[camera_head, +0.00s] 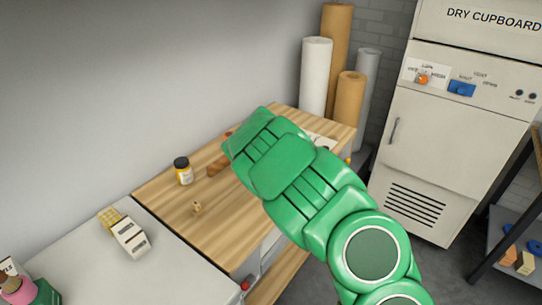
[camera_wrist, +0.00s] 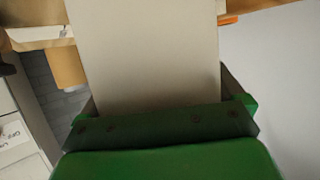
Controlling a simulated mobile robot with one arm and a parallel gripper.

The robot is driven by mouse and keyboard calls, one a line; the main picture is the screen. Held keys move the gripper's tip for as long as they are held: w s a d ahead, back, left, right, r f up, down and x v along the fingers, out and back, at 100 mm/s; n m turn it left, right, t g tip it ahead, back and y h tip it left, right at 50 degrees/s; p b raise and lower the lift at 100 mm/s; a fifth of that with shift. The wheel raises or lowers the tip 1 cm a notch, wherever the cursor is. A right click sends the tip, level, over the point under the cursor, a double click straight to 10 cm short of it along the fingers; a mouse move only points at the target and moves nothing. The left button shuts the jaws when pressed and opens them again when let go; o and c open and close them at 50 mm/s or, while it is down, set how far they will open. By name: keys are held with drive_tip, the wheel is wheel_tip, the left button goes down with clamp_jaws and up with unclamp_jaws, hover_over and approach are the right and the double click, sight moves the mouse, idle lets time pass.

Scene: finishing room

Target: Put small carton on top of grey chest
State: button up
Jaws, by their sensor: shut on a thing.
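My gripper (camera_wrist: 163,110) is shut on a plain off-white, flat-faced box, which I take to be the small carton (camera_wrist: 146,52). It fills the middle of the wrist view, and its far end runs out of the top of the picture. In the head view my green arm reaches over the wooden bench and hides the gripper and the held carton. A light grey, flat-topped unit, apparently the grey chest (camera_head: 75,262), stands at the lower left of the head view, beside the bench.
On the grey top lie a cream block-like item (camera_head: 130,237) and a pink-and-green item (camera_head: 20,287). The wooden bench (camera_head: 165,205) holds a dark-lidded jar (camera_head: 183,171) and small wooden pieces. Rolls (camera_head: 316,75) and a dry cupboard (camera_head: 440,130) stand behind. Bare grey top remains between items.

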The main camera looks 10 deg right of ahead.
drive_tip(key=shift+w+f, duration=0.15)
drive_tip(key=shift+f, duration=1.55)
drive_tip(key=shift+f, duration=0.15)
drive_tip(key=o, duration=0.8)
drive_tip(key=shift+s+r, duration=0.35)
drive_tip(key=shift+s, duration=0.15)
drive_tip(key=shift+v, duration=5.45)
